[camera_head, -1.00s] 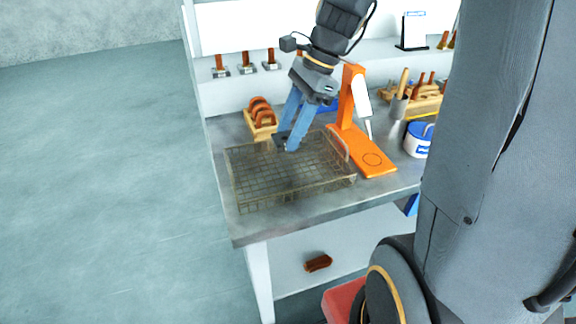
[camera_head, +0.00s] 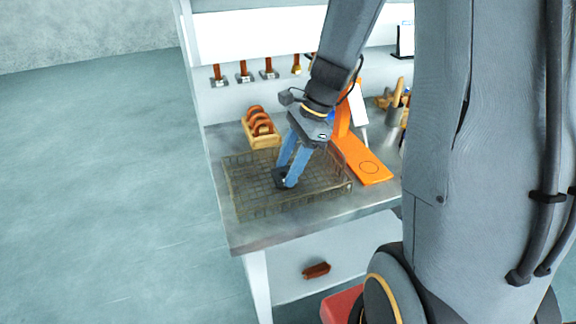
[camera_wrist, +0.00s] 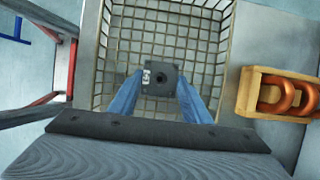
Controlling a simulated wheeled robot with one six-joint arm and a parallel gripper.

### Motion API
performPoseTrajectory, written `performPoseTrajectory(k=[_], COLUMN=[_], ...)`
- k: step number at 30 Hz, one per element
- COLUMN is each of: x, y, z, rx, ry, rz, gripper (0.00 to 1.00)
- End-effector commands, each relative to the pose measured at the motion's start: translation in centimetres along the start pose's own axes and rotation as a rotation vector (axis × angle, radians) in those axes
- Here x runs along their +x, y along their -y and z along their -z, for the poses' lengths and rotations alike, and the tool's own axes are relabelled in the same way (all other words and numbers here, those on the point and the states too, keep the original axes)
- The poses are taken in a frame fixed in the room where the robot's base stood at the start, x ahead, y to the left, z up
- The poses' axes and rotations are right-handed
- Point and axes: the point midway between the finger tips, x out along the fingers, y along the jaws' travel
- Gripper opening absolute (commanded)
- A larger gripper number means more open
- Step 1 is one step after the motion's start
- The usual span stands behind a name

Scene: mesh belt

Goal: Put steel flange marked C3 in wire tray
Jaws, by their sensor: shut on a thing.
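The steel flange (camera_wrist: 163,78) is a dark square plate with a round centre hole and a small white label on its left side; the label's text is too small to read surely. My gripper (camera_wrist: 155,90) is shut on it, with a blue finger on each side. In the head view my gripper (camera_head: 285,178) points down inside the outline of the wire tray (camera_head: 243,208), with the dark flange at its fingertips. The wire tray also fills the middle of the wrist view (camera_wrist: 110,45), behind the flange. I cannot tell whether the flange touches the mesh floor.
A wooden rack with copper rings (camera_head: 262,138) stands just behind the tray. An orange stand (camera_head: 365,165) is close on the right. Several tools hang along the back wall. The tray sits near the bench's front left edge.

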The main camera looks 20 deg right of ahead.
Motion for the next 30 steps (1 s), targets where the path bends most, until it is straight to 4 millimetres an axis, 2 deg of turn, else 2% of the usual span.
performPoseTrajectory(k=[1, 2, 4, 5, 13, 17, 20, 30], x=[0.2, 0.1, 0.1, 0.1, 0.1, -0.7, -2.1, -8.9], y=[0.0, 0.0, 0.0, 0.0, 0.0, 0.1, 0.1, 0.1], z=[0.1, 0.1, 0.0, 0.0, 0.0, -0.1, -0.1, 0.0], rx=[0.0, 0.0, 0.0, 0.0, 0.0, -0.001, -0.002, -0.001], ry=[0.0, 0.0, 0.0, 0.0, 0.0, 0.0, 0.0, -0.001], rz=[-0.001, -0.001, -0.001, -0.001, -0.001, 0.002, 0.004, 0.004], gripper=[0.11, 0.49, 0.6, 0.62, 0.62, 0.62, 0.62, 0.62])
